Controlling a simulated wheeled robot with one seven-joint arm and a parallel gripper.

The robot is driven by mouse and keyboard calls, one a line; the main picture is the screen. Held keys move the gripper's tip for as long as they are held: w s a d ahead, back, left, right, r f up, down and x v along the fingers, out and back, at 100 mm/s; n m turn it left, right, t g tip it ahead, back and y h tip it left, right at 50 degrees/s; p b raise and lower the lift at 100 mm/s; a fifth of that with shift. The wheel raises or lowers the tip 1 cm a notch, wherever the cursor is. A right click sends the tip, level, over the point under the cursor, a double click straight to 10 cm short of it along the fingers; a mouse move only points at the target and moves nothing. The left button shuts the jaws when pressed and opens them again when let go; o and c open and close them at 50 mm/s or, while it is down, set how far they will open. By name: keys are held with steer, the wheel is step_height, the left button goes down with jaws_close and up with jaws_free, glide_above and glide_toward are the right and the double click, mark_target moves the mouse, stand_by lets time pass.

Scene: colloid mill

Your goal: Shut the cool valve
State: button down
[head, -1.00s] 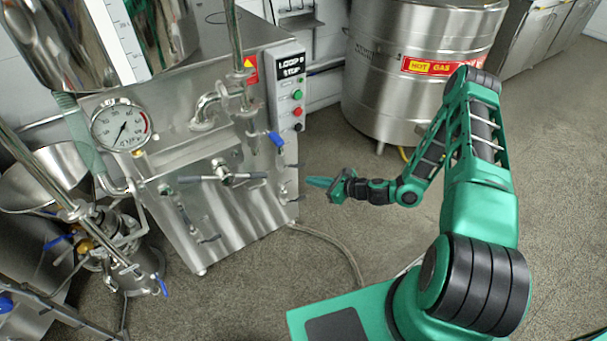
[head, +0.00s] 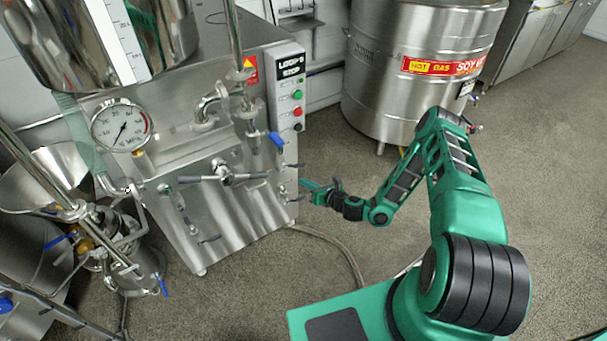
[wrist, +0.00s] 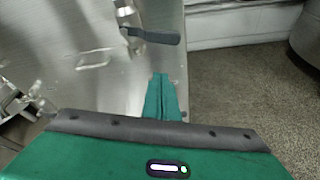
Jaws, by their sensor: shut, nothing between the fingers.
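In the wrist view a small valve with a steel stem and a dark lever (wrist: 155,37) sits on the steel panel. Its lever points right, roughly level. It looks like the small valve at the right edge of the mill front in the head view (head: 289,166). I read no label, so I cannot tell for sure that it is the cool valve. My gripper (head: 304,184) is shut and empty, close to the panel's right edge. In the wrist view its green fingertips (wrist: 160,80) lie together below the lever, apart from it in the picture.
A blue-handled valve (head: 277,139) is above, and a large T-handle (head: 222,175) is on the mill front. The button box (head: 289,90) is above right. A hose (head: 335,246) lies on the floor. A steel tank (head: 400,85) stands behind my arm. The floor on the right is clear.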

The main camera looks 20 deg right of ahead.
mark_target(300, 165)
steer(key=shift+w+r, duration=1.4)
steer(key=shift+w, duration=0.3)
steer(key=shift+w+d+r+n+h, duration=0.15)
steer(key=shift+r+n+h, duration=0.1)
steer(key=shift+r+n, duration=0.2)
steer(key=shift+s+d+r+n+h, duration=0.15)
steer(key=shift+r+n+h, duration=0.15)
steer(key=shift+r, duration=0.2)
steer(key=shift+w, duration=0.1)
steer(key=shift+f, duration=0.15)
